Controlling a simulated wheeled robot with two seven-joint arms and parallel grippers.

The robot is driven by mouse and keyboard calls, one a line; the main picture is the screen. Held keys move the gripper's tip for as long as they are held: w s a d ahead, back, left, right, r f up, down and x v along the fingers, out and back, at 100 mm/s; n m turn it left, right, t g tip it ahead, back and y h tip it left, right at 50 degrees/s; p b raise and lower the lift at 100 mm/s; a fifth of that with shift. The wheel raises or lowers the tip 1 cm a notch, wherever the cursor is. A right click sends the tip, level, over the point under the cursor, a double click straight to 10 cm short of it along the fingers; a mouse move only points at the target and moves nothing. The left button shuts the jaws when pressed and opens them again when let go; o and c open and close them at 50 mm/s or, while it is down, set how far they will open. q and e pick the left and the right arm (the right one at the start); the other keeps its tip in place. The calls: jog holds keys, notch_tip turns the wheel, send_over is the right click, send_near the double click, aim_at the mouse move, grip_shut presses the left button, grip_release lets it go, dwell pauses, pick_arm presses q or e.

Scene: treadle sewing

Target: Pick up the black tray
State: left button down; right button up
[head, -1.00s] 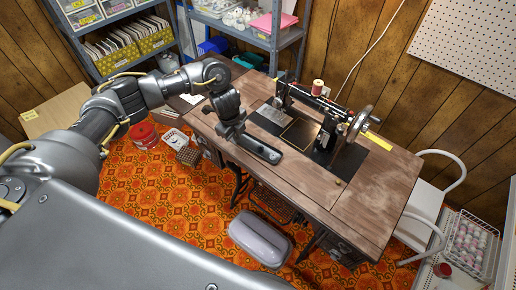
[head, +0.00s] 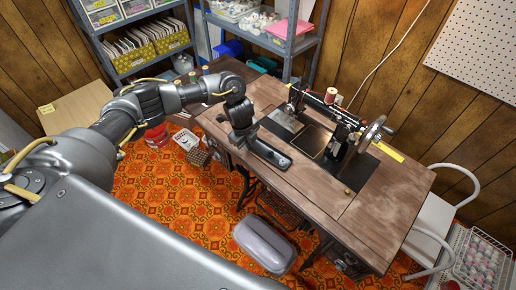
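A dark, square, shallow piece with a thin gold-coloured edge (head: 314,141) lies on the wooden sewing table (head: 385,212), in front of the black sewing machine (head: 345,122). It looks like the black tray, but I cannot tell it surely from the machine's bed. My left gripper (head: 282,160) hangs over the table's front left part, to the left of this dark piece and apart from it. Its fingers point toward the lower right. They are too small and dark to show whether they are open. My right gripper is not in view.
A red thread spool (head: 330,96) stands on the machine, and its handwheel (head: 374,131) is at the right. A yellow strip (head: 388,151) lies beside it. A grey oval case (head: 264,244) is on the floor. A white chair (head: 433,218) stands right of the table.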

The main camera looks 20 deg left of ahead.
pick_arm(q)
jog(key=shift+r, duration=0.1)
jog(key=shift+r, duration=0.25)
jog(key=s+a+r+p, duration=0.2)
jog(key=s+r, duration=1)
jog(key=s, duration=0.1)
jog(key=shift+s+a+r, duration=0.15)
jog(key=shift+s+a, duration=0.2)
jog(key=shift+a, duration=0.05)
